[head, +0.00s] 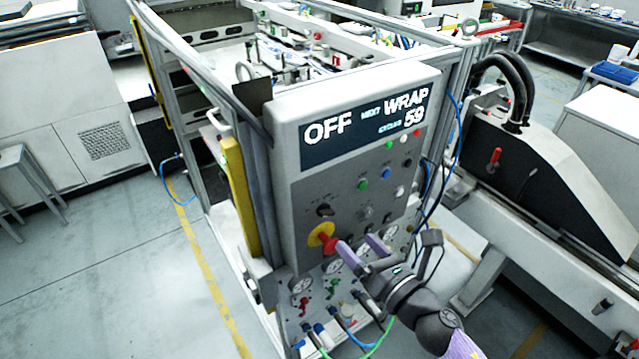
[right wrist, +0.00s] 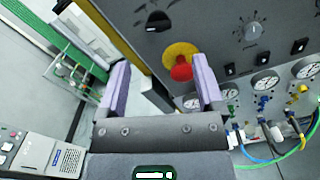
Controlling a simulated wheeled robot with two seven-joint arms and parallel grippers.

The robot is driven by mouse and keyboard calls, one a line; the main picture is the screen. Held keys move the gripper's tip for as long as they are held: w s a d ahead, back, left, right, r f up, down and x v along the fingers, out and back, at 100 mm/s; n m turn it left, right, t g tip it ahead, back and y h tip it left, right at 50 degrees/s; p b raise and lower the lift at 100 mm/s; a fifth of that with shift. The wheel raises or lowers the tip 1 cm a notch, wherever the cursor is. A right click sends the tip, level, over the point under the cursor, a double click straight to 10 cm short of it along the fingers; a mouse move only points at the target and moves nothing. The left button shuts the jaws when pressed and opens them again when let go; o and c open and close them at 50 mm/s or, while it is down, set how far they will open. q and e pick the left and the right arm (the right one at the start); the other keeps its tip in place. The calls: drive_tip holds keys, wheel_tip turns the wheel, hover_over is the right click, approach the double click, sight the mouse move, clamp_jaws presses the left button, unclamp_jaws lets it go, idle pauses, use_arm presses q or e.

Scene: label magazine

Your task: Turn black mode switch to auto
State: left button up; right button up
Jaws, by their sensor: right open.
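The black mode switch (head: 324,210) is a rotary knob at the lower left of the grey control panel (head: 290,192), above the red stop button. It also shows near the top of the right wrist view (right wrist: 157,21). The display (head: 365,127) above reads OFF, with WRAP and 59 at its right. My right gripper (head: 357,244) is open and empty in front of the lower panel, below and to the right of the switch. In the right wrist view its two purple fingers (right wrist: 161,75) stand apart, with the switch beyond them. My left gripper is not in view.
The red stop button (head: 327,243) on a yellow disc (head: 316,234) sits just below the switch, close to my right fingers. Gauges, fittings and hoses (head: 333,284) crowd the area underneath. A grey selector knob (right wrist: 252,30) is to the right. Open floor (head: 120,280) lies left.

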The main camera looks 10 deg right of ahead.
sight(329, 216)
drive_tip(key=x, duration=0.8)
drive_tip(key=shift+w+a+p, duration=0.3)
drive_tip(key=shift+c, duration=0.2)
clamp_jaws()
